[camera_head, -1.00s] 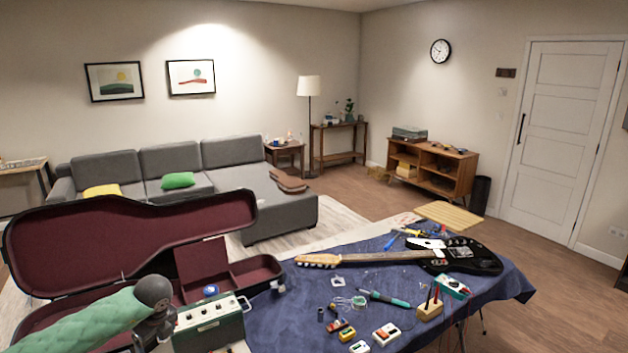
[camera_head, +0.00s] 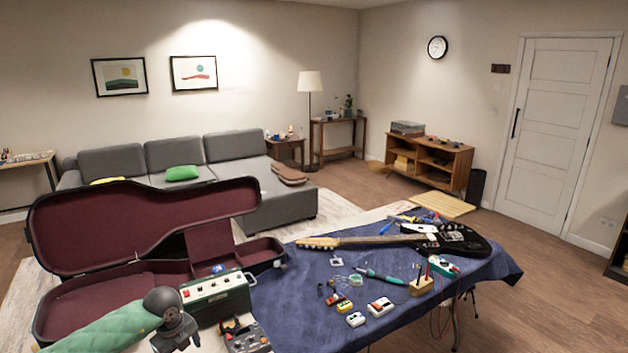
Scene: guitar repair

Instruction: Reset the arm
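My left arm, in a green quilted sleeve (camera_head: 110,330) with a dark grey wrist joint (camera_head: 165,302), comes in at the lower left. It is in front of the open guitar case (camera_head: 140,240) and next to the green amplifier box (camera_head: 217,297). A dark part hangs below the wrist, but I cannot make out fingertips or whether they are open. Nothing held is visible. My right arm and gripper are not in view. The black electric guitar (camera_head: 447,240) lies on the blue cloth (camera_head: 300,300) with its neck pointing left.
On the cloth lie a teal soldering iron (camera_head: 385,276), a wooden tool block (camera_head: 420,287), a teal meter (camera_head: 443,266) and several small pedals. A grey device (camera_head: 247,338) sits at the front edge.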

